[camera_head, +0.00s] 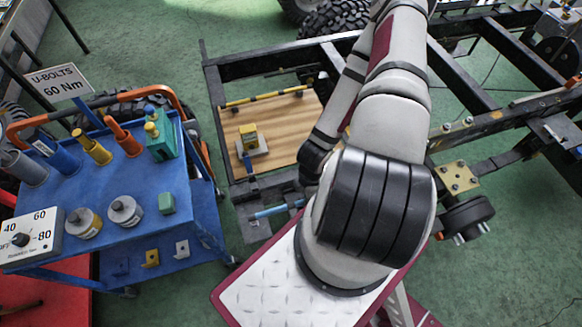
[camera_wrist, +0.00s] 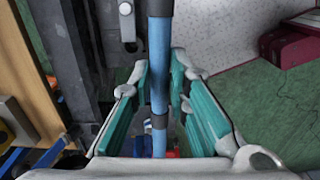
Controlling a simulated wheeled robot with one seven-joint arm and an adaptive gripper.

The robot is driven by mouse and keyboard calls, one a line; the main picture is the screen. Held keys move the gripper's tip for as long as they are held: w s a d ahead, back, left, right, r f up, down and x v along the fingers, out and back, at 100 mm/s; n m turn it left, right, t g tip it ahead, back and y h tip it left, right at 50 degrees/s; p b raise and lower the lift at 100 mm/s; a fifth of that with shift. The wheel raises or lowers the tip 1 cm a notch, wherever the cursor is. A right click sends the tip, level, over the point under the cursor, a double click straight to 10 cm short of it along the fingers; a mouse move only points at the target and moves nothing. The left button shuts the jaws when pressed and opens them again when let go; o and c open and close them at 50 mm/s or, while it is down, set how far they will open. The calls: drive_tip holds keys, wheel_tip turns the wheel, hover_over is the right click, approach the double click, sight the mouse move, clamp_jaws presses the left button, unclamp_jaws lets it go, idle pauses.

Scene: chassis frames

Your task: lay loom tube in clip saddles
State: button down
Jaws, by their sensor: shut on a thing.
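The blue loom tube (camera_wrist: 160,32) runs up and down the wrist view, with dark bands around it. My gripper (camera_wrist: 163,68) is shut on it, with the teal-padded fingers on either side. In the head view, a light blue length of tube (camera_head: 272,211) shows beside the dark chassis frame, left of my arm. My arm hides the gripper there. A small pale metal clip (camera_wrist: 126,18), perhaps a saddle, sits on the dark rail left of the tube in the wrist view. The tube appears apart from it. I cannot make out other saddles clearly.
The dark chassis rail (camera_wrist: 70,45) runs close along the left of the tube. A wooden board (camera_head: 283,130) carries a yellow block (camera_head: 248,132). A blue tool cart (camera_head: 190,205) stands at left. A white tread plate (camera_head: 265,295) lies below my arm. Green floor shows between.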

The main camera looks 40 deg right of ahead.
drive_tip(key=b, duration=0.1)
hover_over(294, 174)
drive_tip(key=shift+s+a+f, duration=0.15)
drive_tip(key=shift+s+f, duration=0.2)
drive_tip(key=shift+f, duration=0.3)
drive_tip(key=shift+w+f, duration=0.15)
drive_tip(key=shift+f, duration=0.75)
drive_tip(key=shift+w+f, duration=0.15)
drive_tip(key=shift+f, duration=0.7)
drive_tip(key=shift+f, duration=0.1)
drive_tip(key=c, duration=1.5)
unclamp_jaws()
drive_tip(key=shift+c, duration=0.2)
